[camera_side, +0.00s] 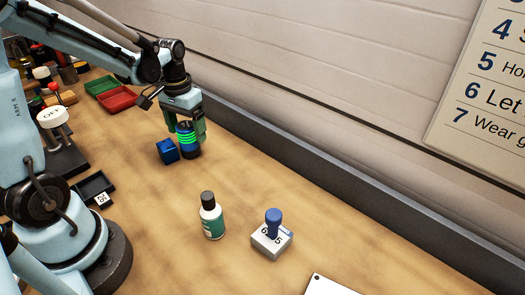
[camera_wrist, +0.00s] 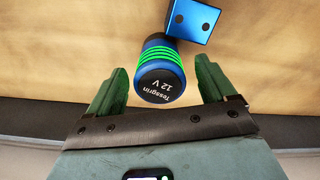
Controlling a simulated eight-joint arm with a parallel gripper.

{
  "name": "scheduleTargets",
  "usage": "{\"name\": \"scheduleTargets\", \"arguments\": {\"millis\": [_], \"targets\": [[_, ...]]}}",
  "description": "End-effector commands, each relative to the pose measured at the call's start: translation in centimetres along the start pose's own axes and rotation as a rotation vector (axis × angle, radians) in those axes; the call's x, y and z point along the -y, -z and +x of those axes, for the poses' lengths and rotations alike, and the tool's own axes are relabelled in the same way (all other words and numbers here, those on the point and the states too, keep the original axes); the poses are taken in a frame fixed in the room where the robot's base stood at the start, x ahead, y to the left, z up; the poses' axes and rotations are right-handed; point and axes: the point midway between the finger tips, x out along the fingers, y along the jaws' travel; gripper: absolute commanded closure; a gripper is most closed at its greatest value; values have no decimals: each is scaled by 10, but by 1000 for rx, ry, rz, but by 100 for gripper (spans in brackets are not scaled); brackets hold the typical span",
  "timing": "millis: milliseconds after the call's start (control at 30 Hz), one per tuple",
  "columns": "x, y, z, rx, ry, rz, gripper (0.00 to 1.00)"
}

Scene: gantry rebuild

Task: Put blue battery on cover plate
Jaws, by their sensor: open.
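The blue battery (camera_side: 188,149) is a dark blue cylinder with green glowing bands. It stands upright on the wooden bench below my gripper (camera_side: 187,128). In the wrist view the battery (camera_wrist: 161,75) shows a black end marked "12 V". My gripper (camera_wrist: 161,66) is open there, with one green finger on each side of the battery and gaps between. A white plate (camera_side: 330,288) with a small dark hole is cut off at the bottom edge of the side view; it may be the cover plate.
A blue block (camera_side: 167,151) stands close beside the battery and also shows in the wrist view (camera_wrist: 193,18). A bottle (camera_side: 211,217) and a grey block with a blue knob (camera_side: 272,237) stand nearer. Red (camera_side: 116,98) and green (camera_side: 101,85) trays lie behind. A grey ledge (camera_side: 330,150) runs along the wall.

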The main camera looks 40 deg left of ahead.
Motion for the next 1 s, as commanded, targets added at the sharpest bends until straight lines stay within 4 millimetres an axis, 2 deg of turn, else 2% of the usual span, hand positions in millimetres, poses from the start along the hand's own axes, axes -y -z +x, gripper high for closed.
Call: {"name": "scheduleTargets", "arguments": {"millis": [200,533,1000], "targets": [[0,0,21,-1,0,0,16],[0,0,25,-1,1,0,18],[0,0,24,-1,1,0,90]]}}
